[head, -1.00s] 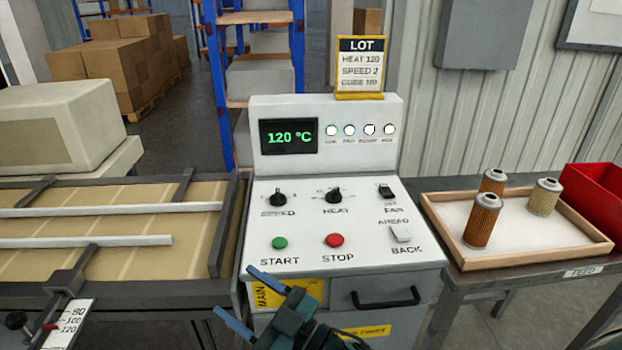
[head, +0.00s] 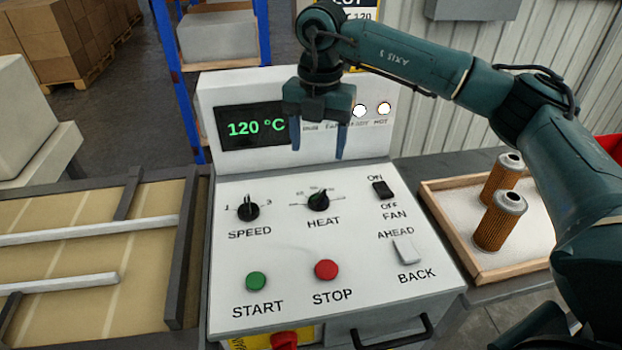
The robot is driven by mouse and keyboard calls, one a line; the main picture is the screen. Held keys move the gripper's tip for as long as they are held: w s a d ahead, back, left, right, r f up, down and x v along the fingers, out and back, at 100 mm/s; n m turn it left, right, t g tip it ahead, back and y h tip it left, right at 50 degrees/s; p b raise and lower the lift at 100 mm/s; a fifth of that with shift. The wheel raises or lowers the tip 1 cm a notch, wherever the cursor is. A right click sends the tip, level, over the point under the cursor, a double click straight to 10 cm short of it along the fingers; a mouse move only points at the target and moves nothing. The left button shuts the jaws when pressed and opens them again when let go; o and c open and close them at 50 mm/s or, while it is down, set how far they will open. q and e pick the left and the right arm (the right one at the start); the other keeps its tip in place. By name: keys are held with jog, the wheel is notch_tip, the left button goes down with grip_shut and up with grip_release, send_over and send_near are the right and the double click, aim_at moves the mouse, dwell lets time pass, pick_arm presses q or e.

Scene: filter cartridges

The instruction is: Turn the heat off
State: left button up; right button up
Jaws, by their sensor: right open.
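The HEAT knob (head: 319,201) is a black dial on the white control panel (head: 290,250), its pointer toward the upper right of its scale. The display (head: 250,127) reads 120 °C in green. My right gripper (head: 318,147) is open and empty, fingers pointing down, in front of the panel's upright back. In the picture it is just above the HEAT knob and apart from it. It hides part of the indicator lamps; two white-lit ones (head: 371,110) show at right. My left gripper is out of view.
The SPEED knob (head: 248,211), FAN switch (head: 383,189), AHEAD/BACK switch (head: 405,250), green START button (head: 256,281) and red STOP button (head: 326,270) surround the HEAT knob. A wooden tray (head: 433,208) with filter cartridges (head: 500,222) stands right. A conveyor (head: 70,250) lies left.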

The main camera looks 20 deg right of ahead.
aim_at(320, 193)
jog(key=f, duration=0.3)
jog(key=f+p, duration=0.1)
jog(key=f, duration=0.3)
jog(key=f+p, duration=0.1)
jog(key=f, duration=0.3)
jog(key=shift+d+f, duration=0.2)
jog(key=shift+d, duration=0.1)
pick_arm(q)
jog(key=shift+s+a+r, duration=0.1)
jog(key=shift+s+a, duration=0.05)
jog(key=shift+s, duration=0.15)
pick_arm(e)
jog(key=shift+f, duration=0.6)
jog(key=shift+c, duration=0.5)
jog(key=c, duration=0.9)
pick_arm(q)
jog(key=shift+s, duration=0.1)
